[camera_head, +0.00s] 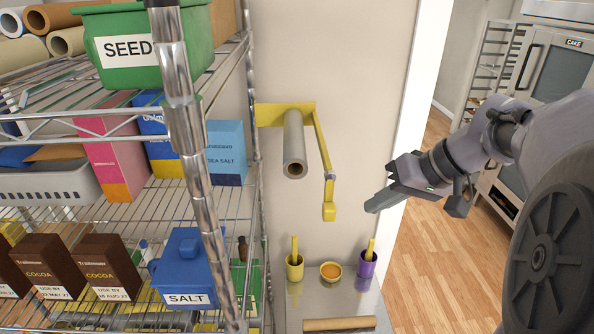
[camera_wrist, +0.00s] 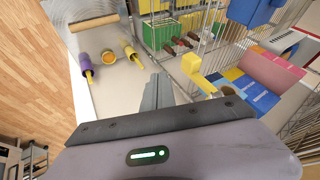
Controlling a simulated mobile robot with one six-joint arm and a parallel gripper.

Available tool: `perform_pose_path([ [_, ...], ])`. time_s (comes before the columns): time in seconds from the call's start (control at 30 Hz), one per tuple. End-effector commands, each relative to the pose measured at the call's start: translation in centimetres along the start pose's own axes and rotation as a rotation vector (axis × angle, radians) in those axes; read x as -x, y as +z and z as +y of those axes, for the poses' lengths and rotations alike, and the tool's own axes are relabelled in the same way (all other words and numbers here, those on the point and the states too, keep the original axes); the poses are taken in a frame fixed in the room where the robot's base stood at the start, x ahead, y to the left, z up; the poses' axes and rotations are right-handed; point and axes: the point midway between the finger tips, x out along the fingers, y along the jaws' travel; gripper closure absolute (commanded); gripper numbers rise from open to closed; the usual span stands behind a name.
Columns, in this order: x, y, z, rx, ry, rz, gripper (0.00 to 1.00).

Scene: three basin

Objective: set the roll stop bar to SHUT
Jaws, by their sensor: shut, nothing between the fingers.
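The roll stop bar (camera_head: 323,155) is a thin yellow bar. It hangs down, slightly slanted, from the right end of a yellow wall bracket (camera_head: 270,114), with a yellow block handle (camera_head: 329,211) at its lower end. A grey roll (camera_head: 294,145) sticks out from the bracket, just left of the bar. My gripper (camera_head: 372,207) is shut and empty, right of the handle and apart from it. In the wrist view my gripper (camera_wrist: 157,90) points at the wall, with the handle (camera_wrist: 191,63) to its right. No SHUT marking is legible.
A wire rack with a blue SALT tub (camera_head: 185,262) and boxes stands left. Below the bar, a ledge holds a yellow cup (camera_head: 295,268), an orange-filled bowl (camera_head: 331,271), a purple cup (camera_head: 367,266) and a brown roll (camera_head: 340,323). Wall space between gripper and bar is clear.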

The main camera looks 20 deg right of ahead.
Motion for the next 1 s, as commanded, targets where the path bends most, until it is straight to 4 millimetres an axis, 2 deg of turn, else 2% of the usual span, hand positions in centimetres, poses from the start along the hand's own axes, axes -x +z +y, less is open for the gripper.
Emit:
perform_pose_path([
  [0.1, -2.5, 0.1, -0.1, 0.0, -0.002, -0.005, 1.0],
  [0.2, -2.9, -0.1, -1.9, 0.004, 0.0, -0.002, 1.0],
  [0.3, -3.5, -0.1, -2.9, 0.003, 0.0, -0.001, 1.0],
  [0.47, -3.9, 0.0, -3.6, 0.0, 0.001, -0.001, 1.0],
  [1.0, -4.4, 0.2, -3.5, -0.019, -0.04, 0.009, 1.0],
])
